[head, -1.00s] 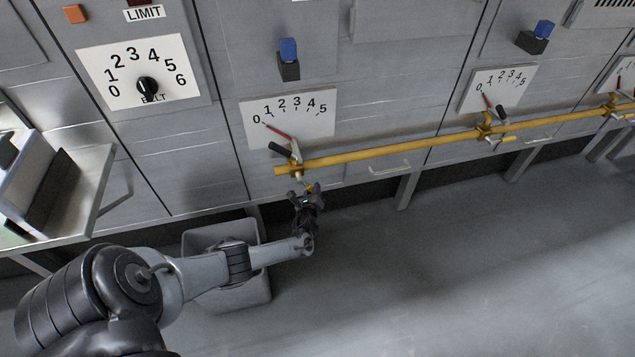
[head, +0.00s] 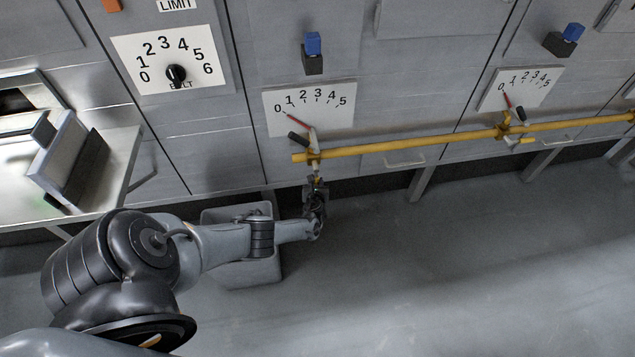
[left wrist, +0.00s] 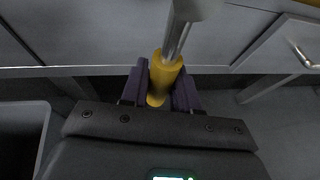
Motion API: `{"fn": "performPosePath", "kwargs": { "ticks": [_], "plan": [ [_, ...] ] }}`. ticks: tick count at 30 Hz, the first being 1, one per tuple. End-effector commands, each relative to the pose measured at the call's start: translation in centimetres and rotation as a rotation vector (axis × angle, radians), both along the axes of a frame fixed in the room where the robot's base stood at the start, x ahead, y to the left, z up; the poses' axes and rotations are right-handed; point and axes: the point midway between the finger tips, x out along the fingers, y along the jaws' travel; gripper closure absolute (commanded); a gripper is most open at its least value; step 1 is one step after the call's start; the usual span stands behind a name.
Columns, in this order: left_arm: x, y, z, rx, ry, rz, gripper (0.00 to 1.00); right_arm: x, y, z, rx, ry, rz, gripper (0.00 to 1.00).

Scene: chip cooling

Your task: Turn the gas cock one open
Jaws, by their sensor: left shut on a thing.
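The first gas cock (head: 313,157) sits at the left end of the yellow pipe, under a dial plate (head: 335,112) marked 0 to 5. Its red pointer (head: 298,121) points close to the 0. A short black piece (head: 298,139) sticks out up and left of the cock. My left gripper (head: 317,187) is just below the cock. In the left wrist view, its dark fingers are shut on the yellow handle (left wrist: 164,75), which is on a grey metal stem (left wrist: 177,38). The fingers hide the handle's sides. My right gripper is not in view.
The yellow pipe (head: 400,145) runs right to a second cock (head: 507,130) with its own dial. A grey bin (head: 262,272) stands on the floor behind my left forearm. A metal shelf (head: 105,170) juts out at the left. The floor at the right is clear.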

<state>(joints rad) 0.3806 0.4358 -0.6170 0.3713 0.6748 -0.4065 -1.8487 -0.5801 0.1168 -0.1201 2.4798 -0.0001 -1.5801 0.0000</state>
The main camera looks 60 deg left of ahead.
Motion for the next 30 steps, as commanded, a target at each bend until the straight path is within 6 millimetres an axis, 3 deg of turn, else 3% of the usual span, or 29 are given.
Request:
{"fn": "performPosePath", "kwargs": {
  "ticks": [11, 12, 15, 25, 30],
  "plan": [
    [-0.1, 0.1, 0.1, 0.004, 0.006, 0.000, 1.00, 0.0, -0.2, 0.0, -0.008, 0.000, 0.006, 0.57],
    [-0.1, 0.1, 0.1, 0.004, 0.006, 0.000, 0.66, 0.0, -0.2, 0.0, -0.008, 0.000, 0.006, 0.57],
    [-0.1, 0.1, 0.1, 0.004, 0.006, 0.000, 0.50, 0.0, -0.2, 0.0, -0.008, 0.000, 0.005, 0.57],
    [-0.1, 0.0, 0.1, 0.003, 0.006, 0.000, 0.49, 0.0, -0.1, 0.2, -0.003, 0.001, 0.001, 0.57],
    [-0.5, -0.9, 0.7, 0.001, 0.007, -0.002, 0.49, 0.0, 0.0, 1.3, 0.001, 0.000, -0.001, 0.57]
  ]
}}
